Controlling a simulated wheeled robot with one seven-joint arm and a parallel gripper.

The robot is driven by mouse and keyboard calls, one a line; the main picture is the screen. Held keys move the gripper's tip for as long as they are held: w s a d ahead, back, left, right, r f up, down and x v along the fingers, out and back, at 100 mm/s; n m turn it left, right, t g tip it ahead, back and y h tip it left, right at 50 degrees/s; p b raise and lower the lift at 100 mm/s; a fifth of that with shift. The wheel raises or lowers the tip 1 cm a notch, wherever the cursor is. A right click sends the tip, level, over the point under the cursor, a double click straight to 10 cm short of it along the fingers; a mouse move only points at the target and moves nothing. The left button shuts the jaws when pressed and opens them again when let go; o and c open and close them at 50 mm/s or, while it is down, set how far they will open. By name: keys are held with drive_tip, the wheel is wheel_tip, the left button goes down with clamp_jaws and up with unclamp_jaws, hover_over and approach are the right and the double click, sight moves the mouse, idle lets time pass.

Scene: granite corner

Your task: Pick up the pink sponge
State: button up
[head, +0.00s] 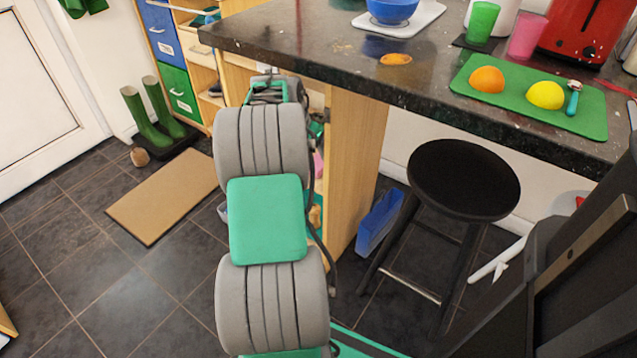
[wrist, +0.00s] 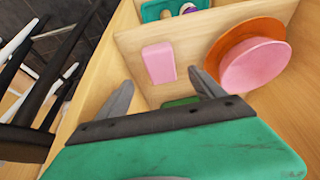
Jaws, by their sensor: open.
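The pink sponge (wrist: 159,63) is a flat, rounded block on a light wooden shelf board in the wrist view. My gripper (wrist: 160,77) is open, its two grey fingers apart and pointing toward the sponge. The sponge shows in the gap between the fingertips, with nothing held. I cannot tell how far the fingertips are from it. In the head view my arm covers much of the wooden shelf unit, and the sponge cannot be made out clearly there.
A pink bowl (wrist: 257,70) and an orange bowl (wrist: 228,42) sit to the right of the sponge. A teal item (wrist: 160,10) lies beyond it. A black stool (head: 463,180) stands right of my arm, under the granite counter (head: 330,45). Floor at left is open around a brown mat (head: 165,195).

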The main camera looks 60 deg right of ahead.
sight(318, 162)
drive_tip(key=shift+s+d, duration=0.15)
drive_tip(key=shift+s, duration=0.05)
drive_tip(key=b+x, duration=0.3)
drive_tip(key=x, duration=0.4)
drive_tip(key=shift+w+d+f, duration=0.15)
drive_tip(key=shift+d+f, duration=0.1)
drive_tip(key=shift+f, duration=0.05)
drive_tip(key=shift+r, duration=0.1)
drive_tip(key=c, duration=1.4)
drive_tip(key=shift+r, duration=0.5)
drive_tip(key=shift+r+p, duration=0.55)
drive_tip(key=shift+p, duration=0.05)
drive_tip(key=shift+w+a+f+p, duration=0.1)
drive_tip(key=shift+w+a+p, duration=0.5)
drive_tip(key=shift+a, duration=2.4)
drive_tip(key=shift+w+a+f+p, duration=0.1)
drive_tip(key=shift+w+a+p, duration=0.45)
drive_tip(key=shift+a, duration=2.4)
drive_tip(key=shift+w+a+f+p, duration=0.2)
drive_tip(key=shift+a+p, duration=0.7)
drive_tip(key=shift+a, duration=2.1)
